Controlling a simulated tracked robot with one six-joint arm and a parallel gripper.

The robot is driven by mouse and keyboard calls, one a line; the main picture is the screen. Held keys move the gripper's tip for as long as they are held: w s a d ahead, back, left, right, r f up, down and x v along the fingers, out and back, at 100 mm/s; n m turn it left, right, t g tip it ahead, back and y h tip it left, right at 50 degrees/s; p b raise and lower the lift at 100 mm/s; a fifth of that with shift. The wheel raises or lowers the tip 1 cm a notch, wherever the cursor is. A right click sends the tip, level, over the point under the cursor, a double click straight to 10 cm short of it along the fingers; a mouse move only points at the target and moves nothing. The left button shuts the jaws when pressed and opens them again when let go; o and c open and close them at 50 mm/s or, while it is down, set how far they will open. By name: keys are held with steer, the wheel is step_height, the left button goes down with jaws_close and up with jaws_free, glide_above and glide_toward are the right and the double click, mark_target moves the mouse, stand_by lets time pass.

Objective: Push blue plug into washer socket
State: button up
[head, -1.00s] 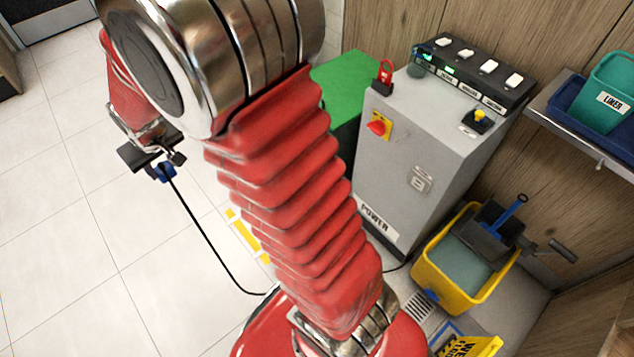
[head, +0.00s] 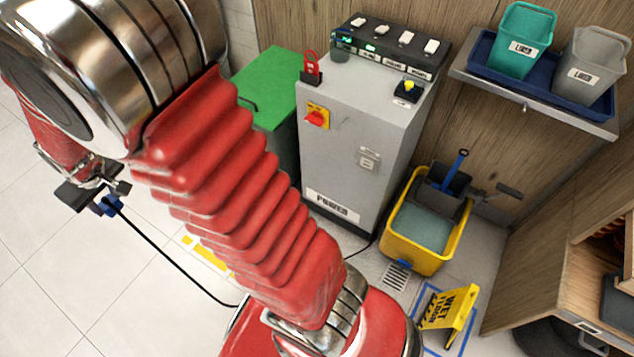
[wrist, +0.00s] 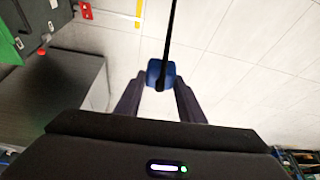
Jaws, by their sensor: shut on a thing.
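The blue plug (head: 112,204) is small and dark blue, at the left of the head view, above the pale tiled floor. A black cable runs from it down towards the floor by the power cabinet. In the wrist view the blue plug (wrist: 160,72) sits between the two dark fingertips, with the cable leading up out of the picture. My gripper (wrist: 160,86) is shut on it; the gripper also shows in the head view (head: 104,200), partly behind my arm. I cannot make out a washer socket in either view.
A grey power cabinet (head: 350,150) with a red switch stands beside a green-topped unit (head: 268,90). A yellow mop bucket (head: 425,245) and a yellow wet-floor sign (head: 450,310) stand to the right. A shelf (head: 535,105) holds bins. The tiled floor at left is open.

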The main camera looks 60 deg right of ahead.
steer(key=s+d+f+n+g+y, duration=0.1)
steer(key=s+d+f+y, duration=0.2)
steer(key=s+d+f, duration=0.6)
steer(key=s+d+f+n+y, duration=0.1)
steer(key=s+d+f+y, duration=0.25)
steer(key=d+f, duration=0.75)
steer(key=s+d+f+n+g, duration=0.3)
steer(key=s+f+n+g, duration=0.1)
steer(key=s, duration=0.7)
steer(key=s+d+f+n+g, duration=0.3)
steer(key=s+f+n+g, duration=0.15)
steer(key=s, duration=0.65)
steer(key=s+d+f+n+g, duration=0.3)
steer(key=s+f+n+g, duration=0.15)
steer(key=s, duration=0.65)
steer(key=s+d+n+g+h, duration=0.3)
steer(key=s+d+n+h, duration=0.3)
steer(key=d+n+h, duration=0.3)
steer(key=w+d+r+n+t+h, duration=0.2)
steer(key=w+d+n+t+h, duration=0.2)
steer(key=h, duration=0.9)
steer(key=w+d+n, duration=0.2)
steer(key=w+d, duration=0.2)
steer(key=d, duration=0.2)
steer(key=shift+r+n, duration=0.15)
steer(key=shift+n, duration=0.15)
